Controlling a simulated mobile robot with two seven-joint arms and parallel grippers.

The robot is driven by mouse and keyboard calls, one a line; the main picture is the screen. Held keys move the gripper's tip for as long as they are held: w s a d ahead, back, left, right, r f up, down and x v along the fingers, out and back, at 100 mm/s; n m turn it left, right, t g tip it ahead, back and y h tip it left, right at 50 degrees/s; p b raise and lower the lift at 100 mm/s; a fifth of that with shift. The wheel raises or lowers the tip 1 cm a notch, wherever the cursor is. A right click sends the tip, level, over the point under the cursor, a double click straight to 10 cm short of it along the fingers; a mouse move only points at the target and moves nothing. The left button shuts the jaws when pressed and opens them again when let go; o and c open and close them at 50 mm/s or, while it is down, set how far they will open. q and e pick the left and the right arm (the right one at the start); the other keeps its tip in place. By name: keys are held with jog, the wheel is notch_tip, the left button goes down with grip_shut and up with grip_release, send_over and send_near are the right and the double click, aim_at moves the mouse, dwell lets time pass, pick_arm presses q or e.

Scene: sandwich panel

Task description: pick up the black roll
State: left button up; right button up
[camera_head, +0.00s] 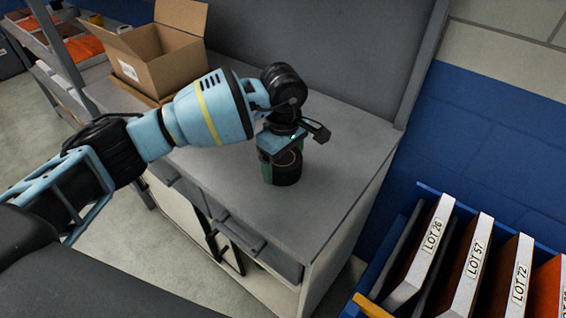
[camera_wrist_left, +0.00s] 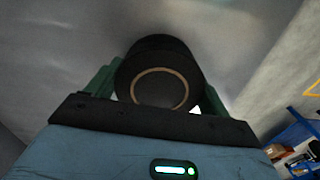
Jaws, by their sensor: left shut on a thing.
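The black roll (camera_head: 287,169) stands upright on the grey cabinet top, near its right part, in the head view. My left gripper (camera_head: 279,160) comes down over it from above, with its green fingers on the sides of the roll. In the left wrist view the roll (camera_wrist_left: 160,82) shows as a dark disc with a tan ring, between the two green fingers (camera_wrist_left: 155,85). The left gripper is shut on the roll. I cannot tell whether the roll's base touches the surface or is slightly above it. My right gripper is in neither view.
An open cardboard box (camera_head: 172,68) stands at the back left of the cabinet top (camera_head: 338,190). A grey panel rises behind it. A blue crate (camera_head: 429,190) of labelled lot folders is at the lower right. The cabinet top right of the roll is clear.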

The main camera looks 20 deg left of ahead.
aim_at(282, 160)
pick_arm(q)
jog(key=shift+r, duration=0.45)
jog(key=shift+s+r, duration=0.2)
jog(key=shift+r, duration=0.35)
jog(key=shift+s+r, duration=0.15)
jog(key=shift+r, duration=0.35)
jog(key=s, duration=0.4)
jog(key=s+r, duration=0.1)
jog(key=s, duration=0.9)
jog(key=shift+d+r+b, duration=0.15)
jog(key=shift+d+b, duration=0.1)
jog(key=shift+b, duration=0.05)
jog(key=shift+s+r, duration=0.1)
jog(key=shift+s, duration=0.6)
